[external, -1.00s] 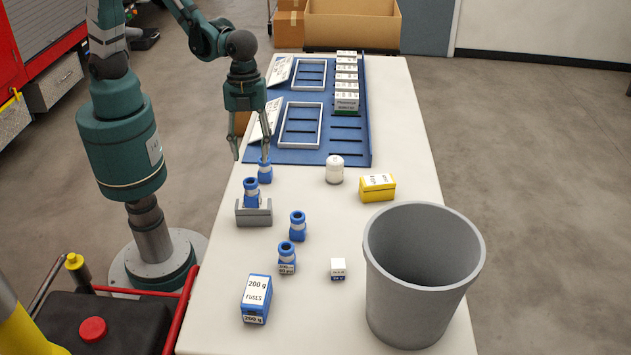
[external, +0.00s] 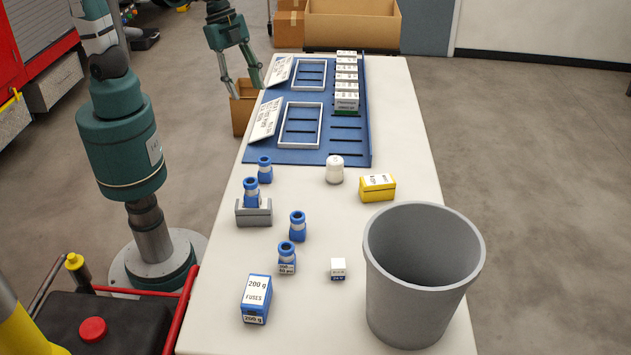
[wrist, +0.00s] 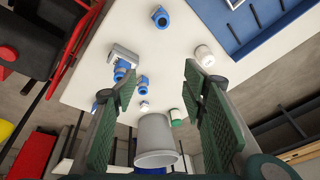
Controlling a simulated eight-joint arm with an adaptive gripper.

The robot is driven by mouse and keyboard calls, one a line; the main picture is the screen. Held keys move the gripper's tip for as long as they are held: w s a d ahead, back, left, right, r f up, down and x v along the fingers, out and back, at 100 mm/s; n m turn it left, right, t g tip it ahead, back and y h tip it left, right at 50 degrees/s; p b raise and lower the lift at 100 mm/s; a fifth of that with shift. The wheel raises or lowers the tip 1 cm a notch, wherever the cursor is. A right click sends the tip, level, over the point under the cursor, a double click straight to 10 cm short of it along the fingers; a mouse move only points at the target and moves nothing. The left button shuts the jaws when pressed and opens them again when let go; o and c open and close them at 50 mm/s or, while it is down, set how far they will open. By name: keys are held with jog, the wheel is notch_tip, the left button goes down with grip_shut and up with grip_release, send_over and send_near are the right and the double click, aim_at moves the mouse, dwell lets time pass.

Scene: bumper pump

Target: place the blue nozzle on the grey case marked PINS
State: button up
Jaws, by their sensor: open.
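Several similar blue nozzles with pale bands stand on the white table. One nozzle (external: 265,170) stands alone near the blue rack and shows in the wrist view (wrist: 160,16). Two more, a nozzle (external: 298,226) and a nozzle with a white label (external: 287,257), stand in front. I cannot make out a grey case marked PINS; no readable PINS label shows. My gripper (external: 243,92) is open and empty beyond the table's left edge, above a cardboard box. Its spread fingers (wrist: 160,85) show in the wrist view.
A blue rack (external: 355,145) holds white frames and a row of small boxes. A white jar (external: 335,169), a yellow box (external: 377,188), a small white-and-blue box (external: 338,269) and a FUSES box (external: 256,299) stand apart. A grey bin (external: 420,300) stands front right.

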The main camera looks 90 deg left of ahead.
jog(key=s+a+r+n+t+y, duration=0.1)
jog(key=s+a+r+n+t, duration=0.1)
jog(key=s+a+n, duration=0.3)
jog(key=s+a+r+n+t, duration=0.1)
jog(key=s+a+r+n, duration=0.3)
jog(key=s+a, duration=0.3)
jog(key=a, duration=0.4)
jog(key=shift+a+n+t+y, duration=0.25)
jog(key=shift+n+t+y, duration=0.15)
